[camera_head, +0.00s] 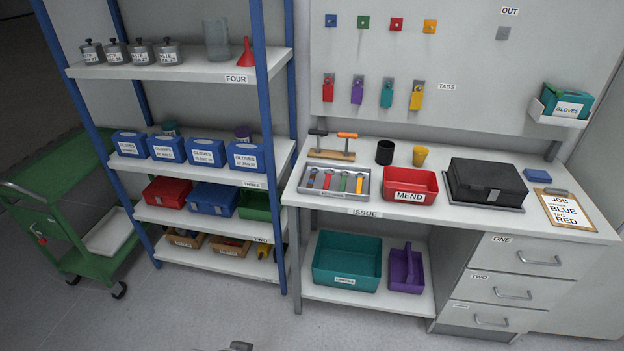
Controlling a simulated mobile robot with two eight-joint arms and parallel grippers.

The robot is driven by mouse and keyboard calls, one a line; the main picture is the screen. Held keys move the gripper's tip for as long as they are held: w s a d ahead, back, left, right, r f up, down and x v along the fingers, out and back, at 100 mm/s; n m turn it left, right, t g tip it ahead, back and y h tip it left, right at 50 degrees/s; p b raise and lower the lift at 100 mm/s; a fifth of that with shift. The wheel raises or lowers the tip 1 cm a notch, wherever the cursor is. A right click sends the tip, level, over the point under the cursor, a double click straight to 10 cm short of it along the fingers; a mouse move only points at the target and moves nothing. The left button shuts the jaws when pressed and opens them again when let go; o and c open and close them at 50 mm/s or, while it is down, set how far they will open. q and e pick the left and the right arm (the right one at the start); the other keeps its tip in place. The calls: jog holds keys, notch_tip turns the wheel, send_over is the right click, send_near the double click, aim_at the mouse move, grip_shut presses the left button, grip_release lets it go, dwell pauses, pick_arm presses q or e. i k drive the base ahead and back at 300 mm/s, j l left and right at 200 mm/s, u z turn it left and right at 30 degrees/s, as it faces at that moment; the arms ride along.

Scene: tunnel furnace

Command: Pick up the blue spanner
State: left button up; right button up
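Neither of my grippers can be made out. Only a small grey piece, which I cannot identify for sure, shows at the bottom edge of the view. Nothing covers the tray.
The red MEND bin (410,186) stands right of the tray; a rack with two hammers (332,153) stands behind it. A black case (486,181) and a clipboard (563,207) lie further right. Blue-posted shelves (180,66) stand left. The floor in front is clear.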

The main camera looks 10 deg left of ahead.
aim_at(312, 177)
jog(key=i, duration=1.35)
jog(key=j+u, duration=0.05)
jog(key=j, duration=0.05)
